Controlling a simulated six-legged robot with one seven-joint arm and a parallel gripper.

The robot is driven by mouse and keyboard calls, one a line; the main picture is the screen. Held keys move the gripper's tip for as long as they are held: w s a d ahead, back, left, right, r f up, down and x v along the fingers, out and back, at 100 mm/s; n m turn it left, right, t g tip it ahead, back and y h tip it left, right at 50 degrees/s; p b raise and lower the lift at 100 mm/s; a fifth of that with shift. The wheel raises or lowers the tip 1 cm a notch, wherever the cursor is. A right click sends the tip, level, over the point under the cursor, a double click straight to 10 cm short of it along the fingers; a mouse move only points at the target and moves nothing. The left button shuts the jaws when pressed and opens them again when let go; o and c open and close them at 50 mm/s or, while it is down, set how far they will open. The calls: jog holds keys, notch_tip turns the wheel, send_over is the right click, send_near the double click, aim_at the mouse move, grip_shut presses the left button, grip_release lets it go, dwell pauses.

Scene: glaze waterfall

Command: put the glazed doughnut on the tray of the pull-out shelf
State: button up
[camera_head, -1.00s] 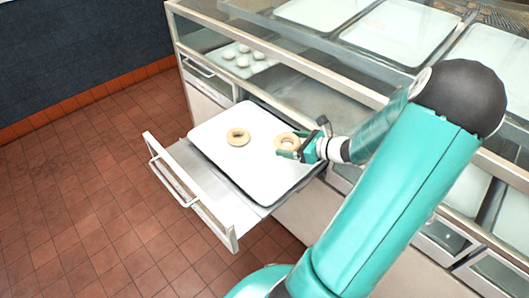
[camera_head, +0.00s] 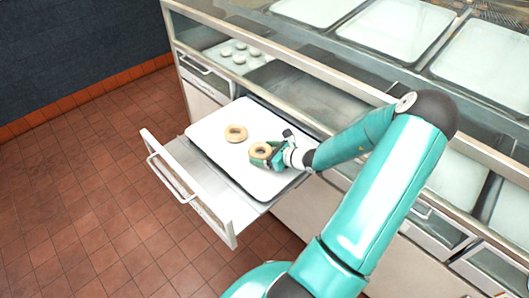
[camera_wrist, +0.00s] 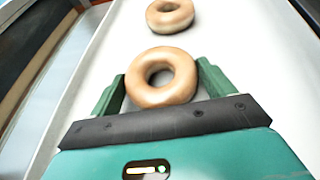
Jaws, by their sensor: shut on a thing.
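A glazed doughnut (camera_head: 261,150) is between the fingers of my gripper (camera_head: 271,153), over the white tray (camera_head: 250,180) of the pulled-out shelf (camera_head: 190,178). In the wrist view my gripper (camera_wrist: 160,88) is shut on this doughnut (camera_wrist: 161,97), with one green finger on each side. Whether the doughnut touches the tray or hangs just above it I cannot tell. A second glazed doughnut (camera_head: 236,133) lies on the tray to the left, and it shows beyond the held one in the wrist view (camera_wrist: 170,15).
The glass-topped counter (camera_head: 330,120) stands behind the shelf, with several empty white trays (camera_head: 399,27) on top. A compartment at the left holds a tray of small pale pieces (camera_head: 238,55). The near-right part of the tray is bare. Tiled floor (camera_head: 90,200) is open at the left.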

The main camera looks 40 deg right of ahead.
jog(key=o, duration=0.9)
jog(key=v, duration=1.2)
jog(key=w+a+r+n+g+y, duration=0.15)
jog(key=a+r+n+g, duration=0.3)
jog(key=a+n, duration=0.55)
jog(key=w+a+r+n+g+y, duration=0.15)
jog(key=a+r+n+g, duration=0.25)
jog(key=a+r+n, duration=0.55)
jog(key=s+a+r+n+h, duration=0.3)
jog(key=s+a+r+n, duration=0.1)
jog(key=a+n, duration=0.3)
jog(key=s+a+r+n+t+h, duration=0.1)
jog(key=s+a+r+n+h, duration=0.2)
jog(key=a+r+n, duration=0.4)
jog(key=shift+s+a+r, duration=0.2)
jog(key=shift+s+a, duration=0.35)
jog(key=shift+s, duration=0.35)
